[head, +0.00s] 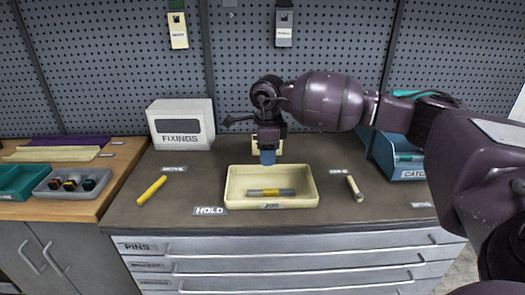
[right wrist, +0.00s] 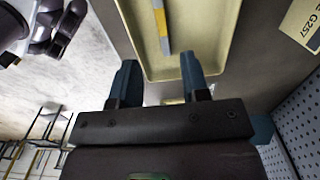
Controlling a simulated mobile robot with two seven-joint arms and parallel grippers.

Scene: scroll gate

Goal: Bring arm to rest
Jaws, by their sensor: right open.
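My right arm comes in from the right in the head view and reaches across to the middle of the bench. My right gripper (head: 267,157) points down above the back part of the cream tray (head: 236,199). In the right wrist view its two blue fingers (right wrist: 160,78) are apart with nothing between them. A yellow and grey rod (head: 270,192) lies in the tray, apart from the fingers; it also shows in the right wrist view (right wrist: 162,28). My left gripper is not in view.
A white FIXINGS box (head: 181,125) stands at the back left. A blue bin (head: 393,150) stands at the right, partly behind my arm. A yellow rod (head: 152,189) and a pale rod (head: 355,188) lie beside the tray. A pegboard (head: 330,40) closes off the back.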

